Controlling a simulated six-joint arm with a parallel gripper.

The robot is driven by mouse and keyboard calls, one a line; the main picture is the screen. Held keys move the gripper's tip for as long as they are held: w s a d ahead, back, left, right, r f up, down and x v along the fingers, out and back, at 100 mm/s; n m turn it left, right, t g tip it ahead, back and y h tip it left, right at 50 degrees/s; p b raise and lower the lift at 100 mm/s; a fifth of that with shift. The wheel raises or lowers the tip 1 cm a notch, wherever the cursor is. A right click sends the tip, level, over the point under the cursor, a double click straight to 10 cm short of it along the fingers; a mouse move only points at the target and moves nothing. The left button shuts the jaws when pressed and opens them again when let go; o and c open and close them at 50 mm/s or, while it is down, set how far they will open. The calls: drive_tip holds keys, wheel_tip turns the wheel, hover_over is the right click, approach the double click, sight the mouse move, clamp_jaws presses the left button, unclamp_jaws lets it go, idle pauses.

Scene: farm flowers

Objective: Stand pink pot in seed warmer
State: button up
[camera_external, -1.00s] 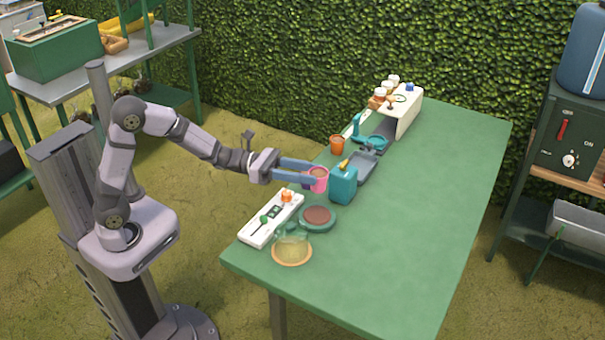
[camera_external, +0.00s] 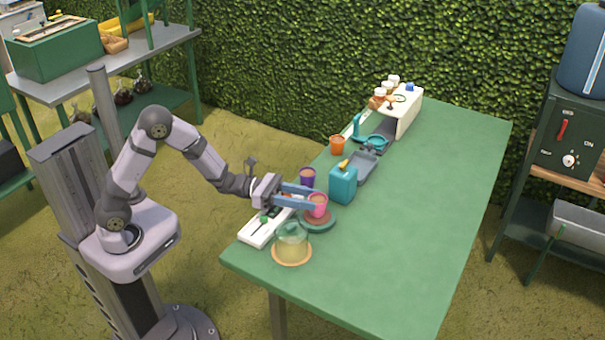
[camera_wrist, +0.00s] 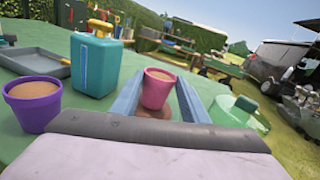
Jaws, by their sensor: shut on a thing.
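The pink pot (camera_external: 318,204), filled with brown soil, is upright between the blue fingers of my gripper (camera_external: 314,197). It also shows between the fingers in the wrist view (camera_wrist: 156,90). Part of the brown disc (camera_wrist: 154,113) shows under the pot in the wrist view. The pot covers much of the disc, and I cannot tell whether its bottom touches it.
A purple pot (camera_wrist: 33,108) and a teal can (camera_external: 343,185) stand close to my gripper. A clear green dome (camera_external: 292,243) on an orange base stands in front. A white panel (camera_external: 257,231) lies beside the base. The table's right side is clear.

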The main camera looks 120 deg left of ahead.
drive_tip(key=shift+f, duration=0.25)
drive_tip(key=o, duration=1.1)
drive_tip(key=shift+r, duration=0.1)
drive_tip(key=shift+r, duration=0.15)
drive_tip(key=shift+s, duration=0.25)
drive_tip(key=v, duration=1.1)
drive_tip(key=shift+s+d+b, duration=0.15)
drive_tip(key=shift+s+b, duration=0.15)
